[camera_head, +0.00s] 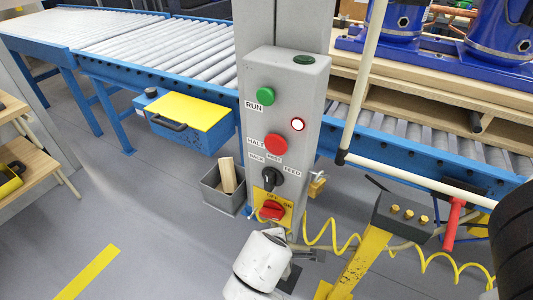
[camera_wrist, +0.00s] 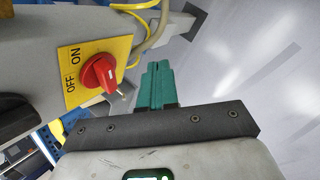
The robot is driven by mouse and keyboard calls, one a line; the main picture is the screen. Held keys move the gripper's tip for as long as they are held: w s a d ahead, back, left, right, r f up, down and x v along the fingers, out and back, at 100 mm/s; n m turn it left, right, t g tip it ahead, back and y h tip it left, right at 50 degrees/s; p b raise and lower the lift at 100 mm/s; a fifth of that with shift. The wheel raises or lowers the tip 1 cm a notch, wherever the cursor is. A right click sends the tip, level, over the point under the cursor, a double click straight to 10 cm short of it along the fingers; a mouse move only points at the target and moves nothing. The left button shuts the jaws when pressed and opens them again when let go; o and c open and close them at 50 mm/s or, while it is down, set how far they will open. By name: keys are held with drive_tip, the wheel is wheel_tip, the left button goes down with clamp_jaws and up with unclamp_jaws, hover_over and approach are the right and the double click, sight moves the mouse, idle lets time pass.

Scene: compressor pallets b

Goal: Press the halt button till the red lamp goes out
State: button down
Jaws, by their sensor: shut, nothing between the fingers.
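The red halt button (camera_head: 276,145) is on the front of a grey control box (camera_head: 286,85), beside the label HALT. The red-rimmed lamp (camera_head: 298,124) above it to the right has a bright white centre and looks lit. My gripper (camera_wrist: 157,68) shows its teal fingers closed together and empty in the wrist view. They point past the right side of the red OFF/ON rotary switch (camera_wrist: 98,72), apart from it. In the head view my white wrist is low in front of the post, below the halt button; the fingers cannot be made out. The halt button is outside the wrist view.
A green RUN button (camera_head: 265,96) and a black selector (camera_head: 271,178) share the box. A yellow coiled cable (camera_head: 320,236) hangs below. A grey bin (camera_head: 224,190) stands left of the post. A pale pole (camera_head: 367,75) and a tool with a red handle (camera_head: 453,222) are at right.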

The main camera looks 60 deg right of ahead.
sight(274, 146)
drive_tip(key=w+a+r+n+h, duration=0.2)
drive_tip(key=a+r+n+h, duration=0.1)
drive_tip(key=r, duration=0.4)
drive_tip(key=w+a+r+n+h, duration=0.2)
drive_tip(key=r+n+h, duration=0.2)
drive_tip(key=r, duration=0.4)
drive_tip(key=w+a+r+n+h, duration=0.3)
drive_tip(key=r+n+h, duration=0.1)
drive_tip(key=r, duration=0.3)
drive_tip(key=shift+a+r+h, duration=0.3)
drive_tip(key=shift+r, duration=0.05)
drive_tip(key=shift+d, duration=0.1)
drive_tip(key=d, duration=1.4)
drive_tip(key=shift+w+p, duration=0.2)
drive_tip(key=shift+p, duration=0.1)
